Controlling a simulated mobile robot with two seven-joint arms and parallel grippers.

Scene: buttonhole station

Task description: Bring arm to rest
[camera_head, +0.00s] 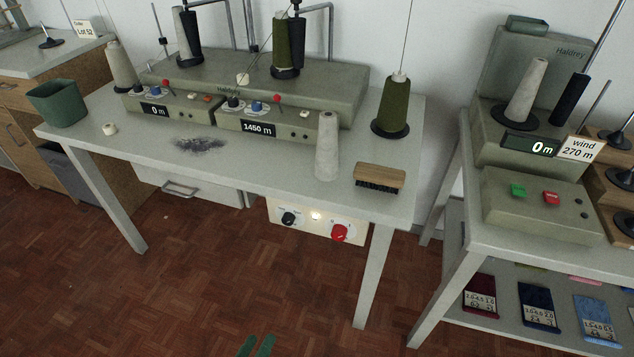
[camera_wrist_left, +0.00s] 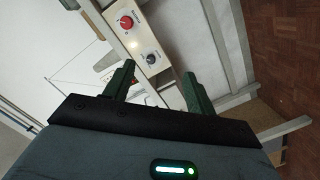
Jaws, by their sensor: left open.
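The rest of my left arm is hidden below the head view. My right gripper is in neither view.
A grey table (camera_head: 250,178) stands ahead, with a control box (camera_head: 316,219) under its front edge. It bears a grey cone (camera_head: 327,147), a brush (camera_head: 380,175), dark lint (camera_head: 200,145) and a green bin (camera_head: 58,102). The floor (camera_head: 215,285) in front is clear.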

